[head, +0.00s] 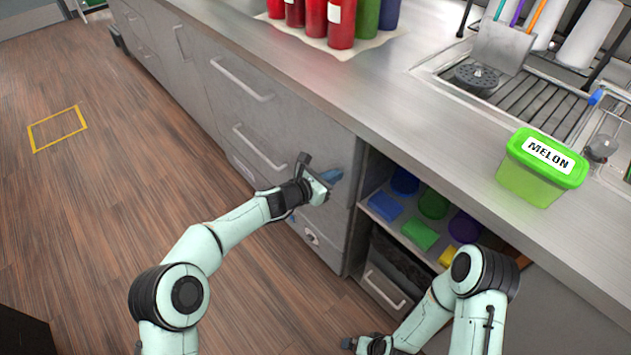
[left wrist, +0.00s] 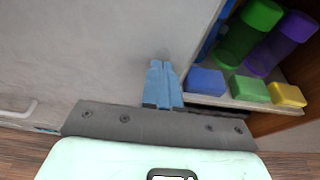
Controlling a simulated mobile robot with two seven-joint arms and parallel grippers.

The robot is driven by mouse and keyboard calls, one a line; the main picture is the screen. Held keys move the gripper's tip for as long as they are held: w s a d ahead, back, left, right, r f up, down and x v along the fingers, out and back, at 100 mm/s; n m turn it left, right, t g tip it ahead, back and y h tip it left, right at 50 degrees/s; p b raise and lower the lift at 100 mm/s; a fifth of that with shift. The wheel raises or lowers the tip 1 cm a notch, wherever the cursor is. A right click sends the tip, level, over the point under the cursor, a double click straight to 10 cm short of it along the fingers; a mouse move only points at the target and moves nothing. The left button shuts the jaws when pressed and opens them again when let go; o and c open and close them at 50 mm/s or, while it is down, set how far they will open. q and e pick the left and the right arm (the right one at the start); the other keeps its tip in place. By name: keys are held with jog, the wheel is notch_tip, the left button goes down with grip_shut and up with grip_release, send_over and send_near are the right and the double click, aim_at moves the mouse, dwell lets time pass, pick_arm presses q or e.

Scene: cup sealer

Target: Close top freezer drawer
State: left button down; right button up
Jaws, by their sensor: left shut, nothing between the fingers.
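The top drawer (head: 265,100) has a grey front with a bar handle and sits under the counter in the head view. It looks flush or nearly so with the cabinet; a small gap cannot be told. My left gripper (head: 331,175) is at the right part of the grey drawer fronts, beside the open shelf. Its blue fingers are together and empty in the left wrist view (left wrist: 162,84), pointing at the grey front. Whether they touch it is unclear. My right gripper (head: 362,344) is low at the bottom edge of the head view, mostly cut off.
A second drawer handle (head: 258,148) is below the top one. An open shelf (head: 400,225) with coloured containers is right of my left gripper. A green melon tub (head: 543,170) and red bottles (head: 341,22) stand on the counter.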

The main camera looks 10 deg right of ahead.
pick_arm(q)
jog(key=shift+w+d+r, duration=0.1)
jog(key=shift+w+d, duration=0.2)
jog(key=shift+d, duration=0.2)
jog(key=shift+w+d+r, duration=0.1)
jog(key=shift+w+d, duration=0.15)
jog(key=shift+d, duration=0.2)
pick_arm(e)
jog(key=shift+a+r, duration=0.3)
jog(key=shift+a, duration=0.15)
pick_arm(q)
jog(key=shift+d+r, duration=0.1)
